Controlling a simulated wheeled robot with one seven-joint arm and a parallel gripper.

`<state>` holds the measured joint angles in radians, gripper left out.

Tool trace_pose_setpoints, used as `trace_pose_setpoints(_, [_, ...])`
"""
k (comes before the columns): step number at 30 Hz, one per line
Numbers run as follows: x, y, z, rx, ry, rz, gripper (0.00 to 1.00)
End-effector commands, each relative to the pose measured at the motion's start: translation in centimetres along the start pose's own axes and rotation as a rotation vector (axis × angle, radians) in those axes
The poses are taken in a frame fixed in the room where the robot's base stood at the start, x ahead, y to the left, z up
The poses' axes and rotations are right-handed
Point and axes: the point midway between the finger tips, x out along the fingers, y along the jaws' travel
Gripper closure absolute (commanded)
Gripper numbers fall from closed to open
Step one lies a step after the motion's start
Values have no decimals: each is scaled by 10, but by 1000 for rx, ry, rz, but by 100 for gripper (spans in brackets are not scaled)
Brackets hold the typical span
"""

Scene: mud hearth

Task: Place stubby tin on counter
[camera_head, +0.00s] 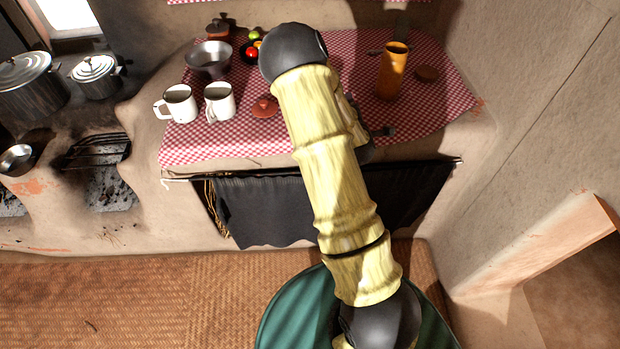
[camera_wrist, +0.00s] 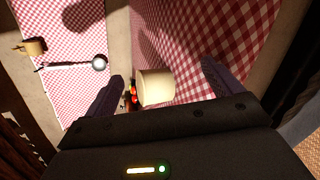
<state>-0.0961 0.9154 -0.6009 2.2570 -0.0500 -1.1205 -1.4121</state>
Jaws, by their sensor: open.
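A short cream cylinder (camera_wrist: 156,88), apparently the stubby tin, shows in the wrist view against the red-checked cloth. My gripper (camera_wrist: 162,74) is open, with one dark finger on each side of it. A gap shows between the tin and the right finger. The tin's lower part is hidden by the gripper body, so I cannot tell whether it rests on the cloth. In the head view my arm covers this spot and I cannot make out the tin. The counter (camera_head: 190,150) is covered by the checked cloth.
Two white mugs (camera_head: 178,104) (camera_head: 220,101), a metal bowl (camera_head: 209,58), fruit (camera_head: 253,52) and a reddish lid (camera_head: 265,106) stand on the counter's left. Pots (camera_head: 96,76) sit on the hearth.

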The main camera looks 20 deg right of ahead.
Motion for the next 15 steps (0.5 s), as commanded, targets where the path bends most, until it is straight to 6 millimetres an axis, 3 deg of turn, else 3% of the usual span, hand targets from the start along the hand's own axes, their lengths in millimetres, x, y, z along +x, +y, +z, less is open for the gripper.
trace_pose_setpoints(8, [-44, 5, -28, 497, 8, -247, 9])
trace_pose_setpoints(15, [-119, 12, -68, 936, -16, -540, 9])
